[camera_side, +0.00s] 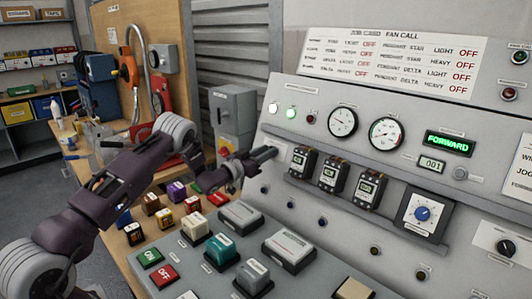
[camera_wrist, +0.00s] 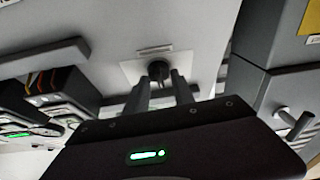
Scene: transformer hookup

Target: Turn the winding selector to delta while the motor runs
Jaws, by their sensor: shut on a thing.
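My gripper (camera_side: 266,154) is at the sloped panel, left of the row of black modules. In the wrist view, its two fingers (camera_wrist: 161,84) are closed around a small black knob (camera_wrist: 158,69) on a white plate (camera_wrist: 140,68). This knob appears to be the winding selector, but its label is too blurred to read and its pointing direction is unclear. In the side view the gripper hides the knob. A green lamp (camera_side: 291,113) is lit above, and a green display (camera_side: 449,144) reads FORWARD.
Black modules (camera_side: 301,163) sit close right of my gripper on a ledge. A grey switch box (camera_side: 233,112) with a lever stands to its left; it also shows in the wrist view (camera_wrist: 275,80). Large push-buttons (camera_side: 222,249) lie below.

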